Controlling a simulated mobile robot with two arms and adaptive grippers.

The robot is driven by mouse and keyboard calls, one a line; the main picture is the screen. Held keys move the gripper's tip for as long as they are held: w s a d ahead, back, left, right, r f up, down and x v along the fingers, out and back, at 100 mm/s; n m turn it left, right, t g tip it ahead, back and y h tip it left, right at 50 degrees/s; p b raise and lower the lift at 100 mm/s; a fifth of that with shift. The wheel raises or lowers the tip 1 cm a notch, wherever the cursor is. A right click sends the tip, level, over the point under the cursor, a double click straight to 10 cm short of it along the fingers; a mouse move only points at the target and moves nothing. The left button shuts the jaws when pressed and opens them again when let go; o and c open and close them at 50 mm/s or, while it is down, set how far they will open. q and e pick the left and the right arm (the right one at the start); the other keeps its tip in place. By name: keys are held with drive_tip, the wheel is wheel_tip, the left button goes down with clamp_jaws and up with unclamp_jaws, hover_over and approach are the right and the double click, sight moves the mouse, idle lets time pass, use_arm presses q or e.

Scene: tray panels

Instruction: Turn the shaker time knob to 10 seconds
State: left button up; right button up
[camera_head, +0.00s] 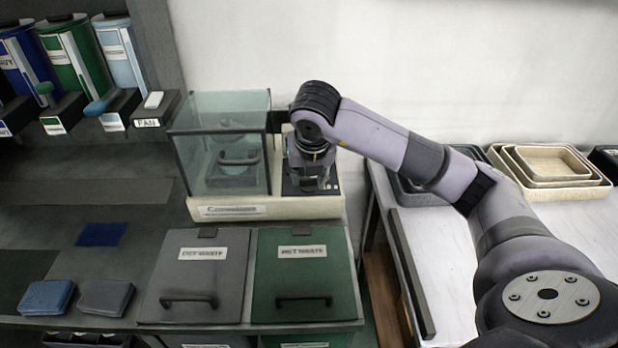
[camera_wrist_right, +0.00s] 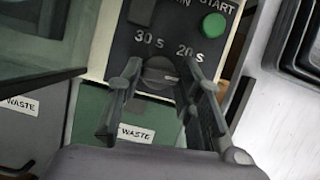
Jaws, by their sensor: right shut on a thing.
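The shaker is a cream unit (camera_head: 275,207) with a glass box (camera_head: 195,155) on its left and a dark control panel (camera_wrist_right: 185,45) on its right. In the right wrist view, a grey round time knob (camera_wrist_right: 160,72) sits below the labels "30 S" and "20 S". No 10 s label shows, and I cannot tell where the knob points. My right gripper (camera_head: 311,184) is down at the panel, shut on the knob, with one finger on each side (camera_wrist_right: 162,76). In the head view the gripper hides the knob. My left gripper is not in view.
A green START button (camera_wrist_right: 214,25) and a dark switch (camera_wrist_right: 142,10) lie close above the knob. Grey (camera_head: 196,250) and green (camera_head: 302,248) waste lids are in front of the shaker. Beige trays (camera_head: 560,184) stand right. Canisters (camera_head: 75,60) stand back left.

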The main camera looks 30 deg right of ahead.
drive_tip(key=shift+m, duration=0.6)
drive_tip(key=o, duration=1.2)
drive_tip(key=shift+c, duration=0.2)
drive_tip(key=shift+r, duration=0.15)
drive_tip(key=v, duration=1.1)
drive_tip(key=shift+a+r, duration=0.3)
drive_tip(key=shift+s, duration=0.1)
